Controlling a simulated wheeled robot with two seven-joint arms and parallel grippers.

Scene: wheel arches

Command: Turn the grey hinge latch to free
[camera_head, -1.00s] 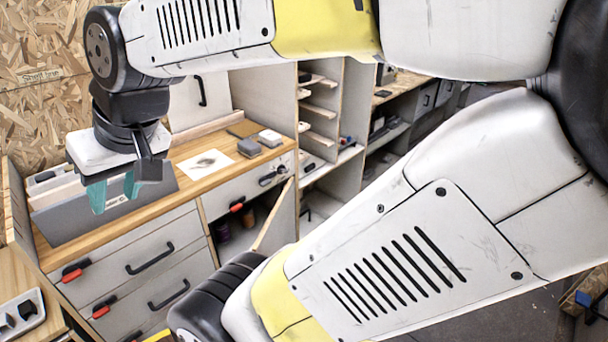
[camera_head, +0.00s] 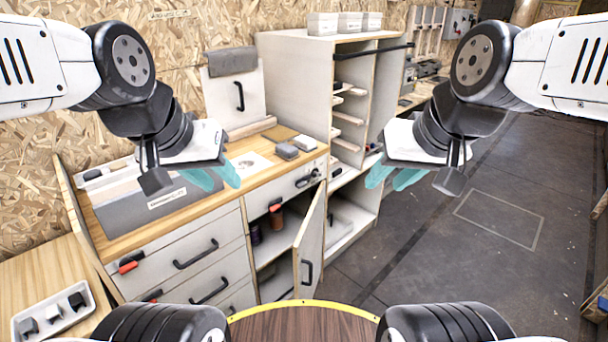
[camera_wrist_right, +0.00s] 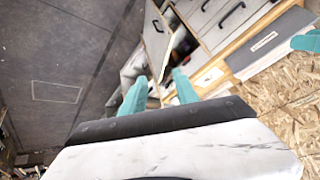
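My left gripper (camera_head: 214,179) is open and empty, in front of the worktop and left of the latch. My right gripper (camera_head: 391,179) is open and empty, right of the latch. Its two teal fingers stand apart in the right wrist view (camera_wrist_right: 158,92). Neither gripper touches the latch.
The cabinet door (camera_head: 311,245) below the latch stands open, with jars inside. Drawers with red latches (camera_head: 130,263) are at left. Open floor (camera_head: 440,260) lies at right.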

